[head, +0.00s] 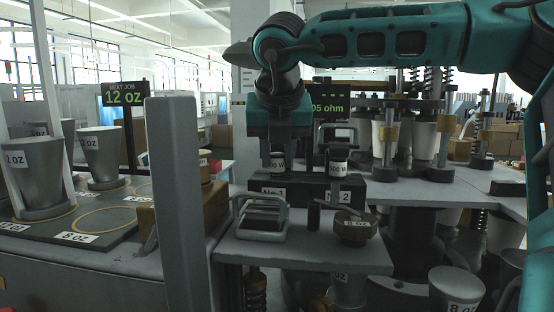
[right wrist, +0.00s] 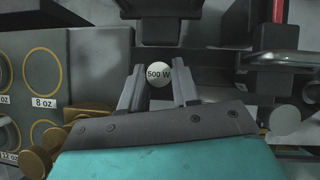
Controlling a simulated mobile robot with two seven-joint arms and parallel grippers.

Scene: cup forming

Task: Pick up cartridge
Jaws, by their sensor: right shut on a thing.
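My right gripper (head: 277,152) points straight down and is shut on a cartridge (head: 277,165) with a 500 W label. The round top of this cartridge shows between the fingertips in the right wrist view (right wrist: 158,74). It is at the No.1 place of a dark block (head: 307,190); whether its lower end is still seated cannot be told. A second, similar cartridge (head: 338,162) stands upright at the No.2 place, to the right of my gripper. My left gripper is not in view.
A handled metal piece (head: 262,218) and a bronze 8 oz piece (head: 356,228) sit on the shelf in front of the block. A grey post (head: 175,200) stands at left. Metal cup forms (head: 102,155) stand on the left table. A press with several columns (head: 440,130) stands behind.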

